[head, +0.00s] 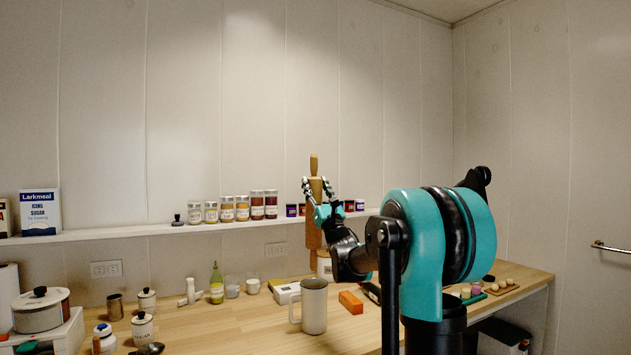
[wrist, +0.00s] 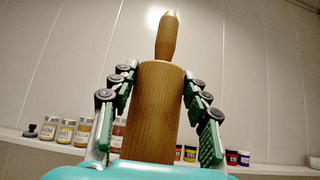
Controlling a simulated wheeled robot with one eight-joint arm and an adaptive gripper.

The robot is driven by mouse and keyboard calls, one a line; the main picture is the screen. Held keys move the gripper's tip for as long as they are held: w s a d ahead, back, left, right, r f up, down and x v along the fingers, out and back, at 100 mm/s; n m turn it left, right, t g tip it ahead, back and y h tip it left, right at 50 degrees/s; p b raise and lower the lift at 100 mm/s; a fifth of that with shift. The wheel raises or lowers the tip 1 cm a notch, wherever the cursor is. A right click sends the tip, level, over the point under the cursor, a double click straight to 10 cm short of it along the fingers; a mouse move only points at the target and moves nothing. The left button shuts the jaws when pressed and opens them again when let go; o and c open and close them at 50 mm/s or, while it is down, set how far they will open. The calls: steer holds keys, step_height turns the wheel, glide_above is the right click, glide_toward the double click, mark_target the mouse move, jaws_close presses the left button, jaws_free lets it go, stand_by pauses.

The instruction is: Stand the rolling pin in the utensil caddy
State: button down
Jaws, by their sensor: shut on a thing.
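My gripper (head: 318,190) is shut on the wooden rolling pin (head: 314,232) and holds it upright above the counter. In the wrist view the pin (wrist: 152,110) stands between the two green-padded fingers (wrist: 160,105), with its upper handle pointing up. The pin's lower end is partly hidden by the arm in the head view. A tall pale cylinder with a side handle (head: 314,308) stands on the counter below. A white object (head: 325,268) shows behind the arm, partly hidden. I cannot tell which of these, if either, is the utensil caddy.
A wall shelf (head: 130,231) carries several jars (head: 242,208). The front middle of the counter is clear.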

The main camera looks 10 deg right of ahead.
mark_target(318, 231)
steer(key=shift+f, duration=6.7)
steer(key=c, duration=0.7)
jaws_free()
steer(key=v, duration=1.2)
